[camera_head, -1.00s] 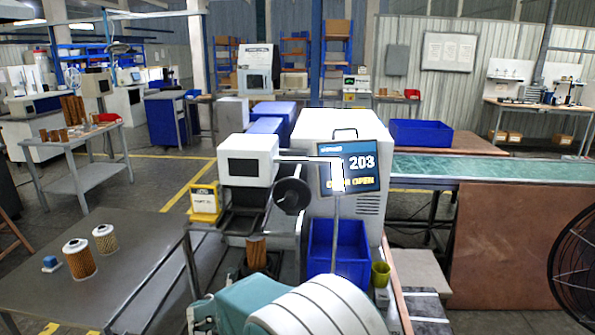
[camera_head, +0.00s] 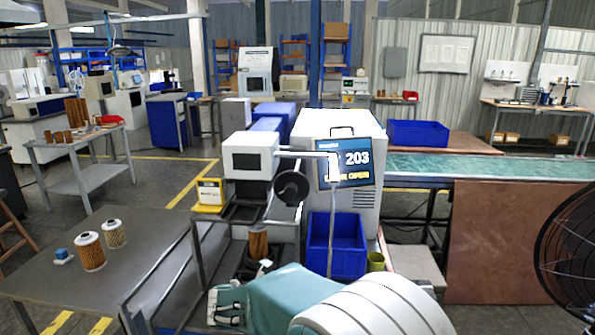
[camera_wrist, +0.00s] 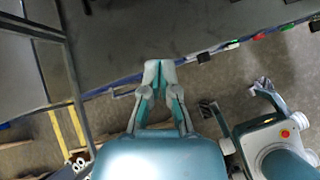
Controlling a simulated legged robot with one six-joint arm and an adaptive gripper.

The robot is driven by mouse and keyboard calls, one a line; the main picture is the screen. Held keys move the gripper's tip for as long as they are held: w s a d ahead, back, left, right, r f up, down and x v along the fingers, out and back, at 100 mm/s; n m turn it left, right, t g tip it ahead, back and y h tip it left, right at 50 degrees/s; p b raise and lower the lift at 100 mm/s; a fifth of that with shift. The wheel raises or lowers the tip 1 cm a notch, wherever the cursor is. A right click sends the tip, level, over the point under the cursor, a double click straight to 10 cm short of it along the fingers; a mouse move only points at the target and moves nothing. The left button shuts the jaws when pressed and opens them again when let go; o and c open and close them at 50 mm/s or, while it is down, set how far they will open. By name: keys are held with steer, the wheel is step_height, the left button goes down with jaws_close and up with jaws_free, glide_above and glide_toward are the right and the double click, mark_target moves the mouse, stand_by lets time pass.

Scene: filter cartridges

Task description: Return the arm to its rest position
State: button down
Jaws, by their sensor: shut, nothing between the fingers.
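My gripper (camera_wrist: 158,68) is shut and empty in the wrist view, its fingertips together over the edge of a dark grey surface, with floor below. In the head view my gripper (camera_head: 227,304) shows low in the picture at the end of my teal and white arm, in front of the machine. Two filter cartridges, one larger (camera_head: 90,253) and one smaller (camera_head: 114,235), stand upright on the grey table at left, apart from my gripper. A brown cartridge (camera_head: 258,244) stands in the machine's lower bay, behind my arm.
The machine (camera_head: 340,130) has a screen reading 203. A blue bin (camera_head: 337,262) and a yellow-green cup (camera_head: 376,262) stand right of the bay. The grey table (camera_head: 125,280) has bare room and a small blue object (camera_head: 62,256). A black fan (camera_head: 570,245) stands at right.

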steer(key=s+d+r+m+g, duration=0.1)
steer(key=s+d+r+m, duration=0.35)
steer(key=d, duration=0.25)
steer(key=s+d+r+m+g+h, duration=0.1)
steer(key=s+d+r+m, duration=0.2)
steer(key=d+m, duration=0.3)
steer(key=s+d+r+m, duration=0.4)
steer(key=d+m, duration=0.2)
steer(key=d, duration=0.1)
steer(key=s+d+r+m+g+y, duration=0.1)
steer(key=s+d+m, duration=0.3)
steer(key=s+m, duration=1)
steer(key=s+y, duration=0.1)
steer(key=s, duration=0.2)
steer(key=shift+d+y, duration=0.3)
steer(key=shift+d, duration=0.1)
steer(key=shift+r+m, duration=0.1)
steer(key=shift+m, duration=0.15)
